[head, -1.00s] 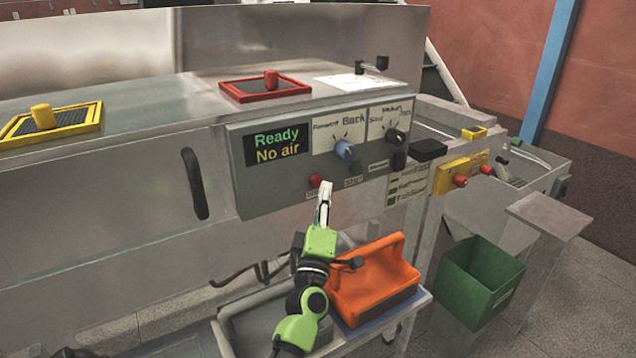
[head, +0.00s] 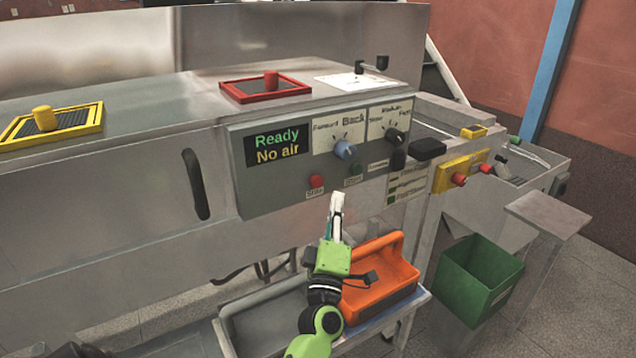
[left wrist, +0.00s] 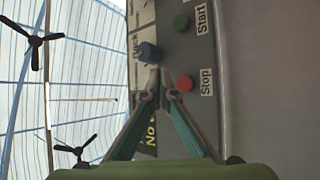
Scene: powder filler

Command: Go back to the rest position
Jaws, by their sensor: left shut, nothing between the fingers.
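My left gripper (head: 338,196) is in front of the lower edge of the machine's control panel (head: 262,189), in the head view. Its fingers are shut and hold nothing. The fingertips also show in the left wrist view (left wrist: 163,72), between the blue knob (left wrist: 149,53) and the red stop button (left wrist: 184,83) as seen there. In the head view the red button (head: 316,181) is just left of the fingertips, and the green start button (head: 354,170) is above and right of them. My right gripper is not in view.
The display (head: 276,146) reads "Ready, No air". Below my left arm are an orange toolbox (head: 385,290) and a grey bin (head: 265,315) on a low stand. A green bin (head: 480,285) hangs at the right. Red (head: 265,92) and yellow (head: 52,127) framed lids lie on top.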

